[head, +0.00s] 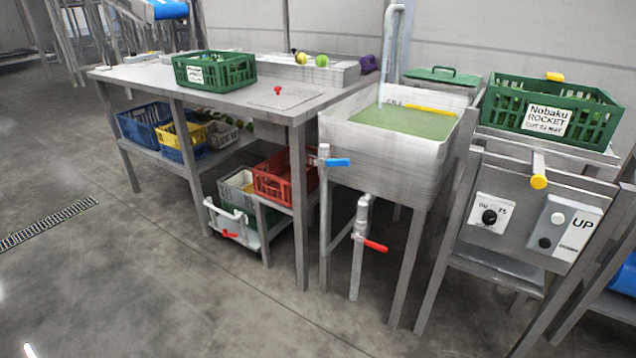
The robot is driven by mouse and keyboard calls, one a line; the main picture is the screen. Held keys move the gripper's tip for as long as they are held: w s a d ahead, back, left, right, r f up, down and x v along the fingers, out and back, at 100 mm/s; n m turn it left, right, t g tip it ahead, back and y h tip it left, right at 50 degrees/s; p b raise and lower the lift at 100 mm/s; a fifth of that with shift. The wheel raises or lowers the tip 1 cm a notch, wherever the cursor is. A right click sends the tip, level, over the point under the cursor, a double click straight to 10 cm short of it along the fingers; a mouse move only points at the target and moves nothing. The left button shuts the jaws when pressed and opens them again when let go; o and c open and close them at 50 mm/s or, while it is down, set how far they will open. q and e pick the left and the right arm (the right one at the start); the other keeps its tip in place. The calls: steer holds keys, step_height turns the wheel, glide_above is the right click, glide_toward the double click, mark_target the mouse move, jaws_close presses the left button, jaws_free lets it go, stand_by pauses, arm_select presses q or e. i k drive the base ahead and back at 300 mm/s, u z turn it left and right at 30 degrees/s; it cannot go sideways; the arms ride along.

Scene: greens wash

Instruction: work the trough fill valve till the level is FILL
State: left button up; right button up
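The trough (385,160) is a pale square basin on legs right of centre, holding greenish water (405,122) below its rim. A grey spout pipe (394,45) curves over its back, and a thin pale streak below the spout looks like running water. A valve with a blue lever (338,162) sits on an upright pipe at the trough's front left; the lever points right. A valve with a red lever (376,246) is on the pipe under the trough. A yellow strip (428,110) lies at the water's back edge; no level wording is readable. Neither gripper is in view.
A steel table (130,76) with a green crate (214,70) stands left, with more crates on its shelf. Right of the trough, a green "Nobaku ROCKET" crate (550,110) sits above a control panel (525,222) with knob and buttons. The floor in front is clear.

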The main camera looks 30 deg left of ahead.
mark_target(335, 162)
steer(key=z, duration=0.15)
steer(key=k, duration=0.35)
steer(key=u, duration=1.25)
steer(key=i, duration=1.5)
steer(key=z, duration=0.6)
